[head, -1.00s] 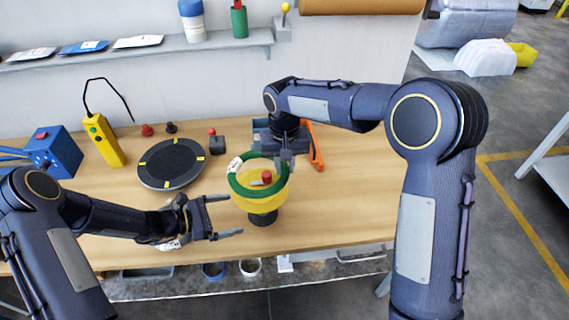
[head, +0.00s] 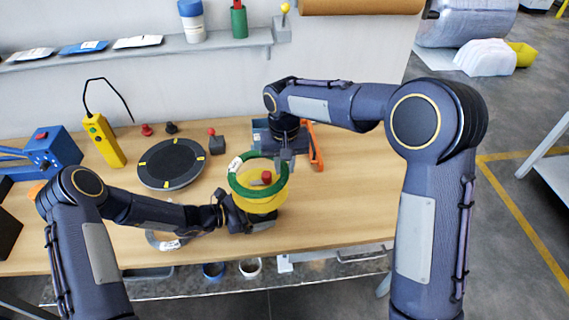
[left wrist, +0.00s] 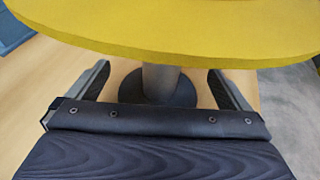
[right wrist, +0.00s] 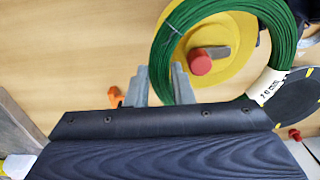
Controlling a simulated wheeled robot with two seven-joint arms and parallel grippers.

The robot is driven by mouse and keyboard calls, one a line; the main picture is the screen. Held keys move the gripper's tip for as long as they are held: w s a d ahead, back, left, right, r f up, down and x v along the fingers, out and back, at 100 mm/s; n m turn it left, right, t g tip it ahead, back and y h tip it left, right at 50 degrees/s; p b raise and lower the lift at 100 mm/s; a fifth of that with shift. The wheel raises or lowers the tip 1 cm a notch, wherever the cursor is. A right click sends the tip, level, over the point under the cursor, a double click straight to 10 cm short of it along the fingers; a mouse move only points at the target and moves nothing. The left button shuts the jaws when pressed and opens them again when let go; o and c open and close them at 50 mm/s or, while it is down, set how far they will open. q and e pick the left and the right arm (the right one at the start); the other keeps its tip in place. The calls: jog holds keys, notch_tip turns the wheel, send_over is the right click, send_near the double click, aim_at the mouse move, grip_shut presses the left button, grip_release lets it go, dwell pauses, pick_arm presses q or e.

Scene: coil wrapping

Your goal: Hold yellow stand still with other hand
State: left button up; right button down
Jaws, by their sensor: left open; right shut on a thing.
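The yellow stand (head: 262,205) is upright on the wooden table. Its yellow disc (left wrist: 170,30) fills the top of the left wrist view, above a grey post (left wrist: 160,82) on a dark round base. A green coil (head: 236,184) lies over the stand's top, around a red knob (head: 266,177). My left gripper (left wrist: 160,80) is open under the disc, with a finger on each side of the post and gaps visible. My right gripper (right wrist: 162,80) is shut on the rim of the green coil (right wrist: 160,62). The left fingertips are mostly hidden in the head view.
A black turntable (head: 171,164) lies left of the stand, with a small dark block (head: 217,145) beside it. A yellow hand control (head: 104,140) and blue machine (head: 50,152) stand farther left. An orange tool (head: 315,148) lies behind my right gripper. The table's right side is clear.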

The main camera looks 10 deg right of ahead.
pick_arm(q)
jog(key=c, duration=1.8)
jog(key=shift+o, duration=0.2)
